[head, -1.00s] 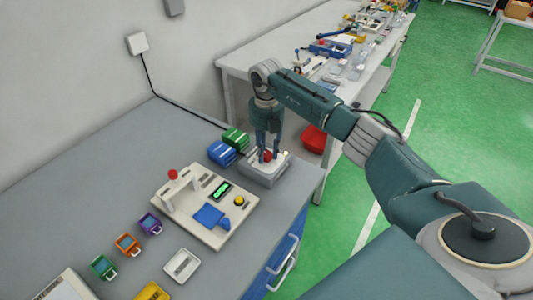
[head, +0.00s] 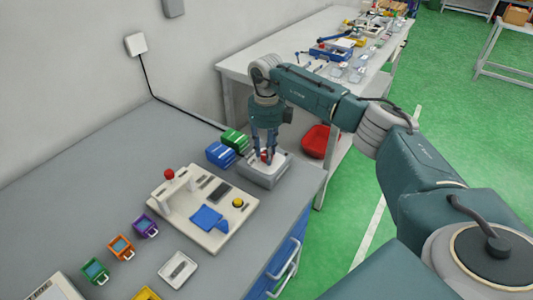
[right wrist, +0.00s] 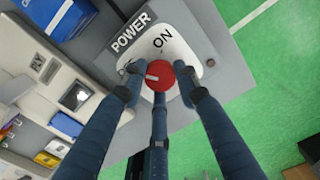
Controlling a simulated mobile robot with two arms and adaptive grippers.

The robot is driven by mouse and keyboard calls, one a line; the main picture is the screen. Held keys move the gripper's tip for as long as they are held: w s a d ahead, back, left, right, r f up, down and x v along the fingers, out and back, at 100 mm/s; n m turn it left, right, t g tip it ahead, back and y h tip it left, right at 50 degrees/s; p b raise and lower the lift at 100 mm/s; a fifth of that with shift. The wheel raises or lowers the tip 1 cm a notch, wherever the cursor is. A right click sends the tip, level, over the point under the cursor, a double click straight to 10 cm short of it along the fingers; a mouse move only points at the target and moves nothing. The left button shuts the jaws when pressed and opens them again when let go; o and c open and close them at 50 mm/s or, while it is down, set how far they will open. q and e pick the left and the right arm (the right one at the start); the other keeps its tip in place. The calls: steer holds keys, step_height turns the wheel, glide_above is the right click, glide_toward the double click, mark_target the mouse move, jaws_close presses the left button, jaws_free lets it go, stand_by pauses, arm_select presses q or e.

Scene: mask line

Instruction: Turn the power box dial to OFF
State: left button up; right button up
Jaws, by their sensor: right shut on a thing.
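The power box (head: 266,179) is a grey box near the right edge of the bench in the head view. In the right wrist view the box (right wrist: 212,30) carries the label POWER and a white plate marked ON. Its red dial (right wrist: 161,75) has a white mark that points left in that view, away from the word ON. My right gripper (head: 264,156) points down over the box, its fingers closed around the dial, which also shows between them in the head view. My left gripper is not in view.
A beige fixture (head: 187,232) with a red knob and a dark display stands left of the box. Blue (head: 220,154) and green (head: 236,139) bins sit close behind it. Small coloured containers line the bench's left part. A black cable runs along the wall.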

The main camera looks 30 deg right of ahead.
steer(key=shift+w+r+n, duration=0.1)
steer(key=shift+n, duration=1.1)
steer(key=o, duration=1.2)
steer(key=shift+c, duration=0.2)
step_height(320, 180, up, 12)
